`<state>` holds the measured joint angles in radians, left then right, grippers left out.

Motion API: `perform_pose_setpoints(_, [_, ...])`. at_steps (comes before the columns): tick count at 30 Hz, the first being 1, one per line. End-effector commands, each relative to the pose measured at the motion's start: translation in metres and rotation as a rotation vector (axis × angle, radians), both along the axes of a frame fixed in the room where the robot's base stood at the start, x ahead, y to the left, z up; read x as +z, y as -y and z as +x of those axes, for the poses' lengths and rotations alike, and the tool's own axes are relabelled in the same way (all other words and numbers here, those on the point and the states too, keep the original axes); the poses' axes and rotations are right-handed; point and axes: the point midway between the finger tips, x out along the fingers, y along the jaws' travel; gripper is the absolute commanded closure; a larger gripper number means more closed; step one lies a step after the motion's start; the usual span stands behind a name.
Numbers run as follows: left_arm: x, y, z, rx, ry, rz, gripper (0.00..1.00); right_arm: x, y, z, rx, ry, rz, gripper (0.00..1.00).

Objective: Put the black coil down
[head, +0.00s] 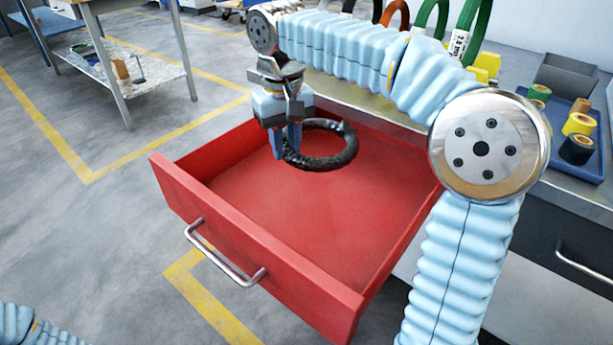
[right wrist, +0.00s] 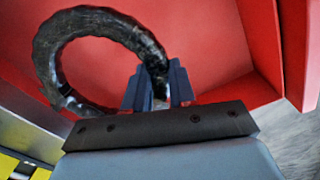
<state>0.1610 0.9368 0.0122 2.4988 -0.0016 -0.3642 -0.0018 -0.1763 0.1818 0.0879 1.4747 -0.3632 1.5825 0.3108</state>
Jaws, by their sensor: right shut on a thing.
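The black coil (head: 333,158) is a dark ring above the open red drawer (head: 300,212) in the head view. My right gripper (head: 285,150) is shut on the coil's left side and points down. In the right wrist view the coil (right wrist: 62,62) extends up and left from between the fingers of my right gripper (right wrist: 158,90). The red drawer interior (right wrist: 215,40) lies behind it. Whether the coil touches the drawer floor I cannot tell. My left gripper is not in view; only a bit of my left arm shows at the bottom left.
The drawer's front panel has a metal handle (head: 225,254). Several coloured coils stand upright on the bench behind my right arm. A blue tray (head: 592,168) with tape rolls sits at the right. A metal cart (head: 120,72) stands at the back left. The drawer floor shows no other object.

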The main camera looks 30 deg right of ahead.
Motion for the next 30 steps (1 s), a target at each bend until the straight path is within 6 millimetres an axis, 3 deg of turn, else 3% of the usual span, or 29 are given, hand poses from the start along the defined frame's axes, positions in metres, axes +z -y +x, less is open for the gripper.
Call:
perform_pose_setpoints(1, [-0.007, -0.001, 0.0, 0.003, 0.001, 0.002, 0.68, -0.018, 0.001, -0.001, 0.0, -0.003, -0.001, 1.0])
perform_pose_setpoints(6, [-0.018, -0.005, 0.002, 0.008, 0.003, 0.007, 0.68, -0.068, 0.001, -0.001, -0.001, -0.004, -0.001, 1.0])
perform_pose_setpoints(12, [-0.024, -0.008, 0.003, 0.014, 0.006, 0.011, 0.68, -0.106, 0.001, 0.0, 0.0, -0.001, -0.001, 1.0])
perform_pose_setpoints(19, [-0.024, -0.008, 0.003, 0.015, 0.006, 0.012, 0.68, -0.114, 0.006, 0.003, -0.003, 0.001, 0.0, 1.0])
perform_pose_setpoints(26, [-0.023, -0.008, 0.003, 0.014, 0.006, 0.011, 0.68, -0.117, 0.04, 0.016, -0.003, 0.0, -0.001, 1.0])
perform_pose_setpoints(30, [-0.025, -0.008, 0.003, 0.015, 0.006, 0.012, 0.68, -0.127, 0.037, 0.015, 0.001, 0.0, 0.0, 1.0])
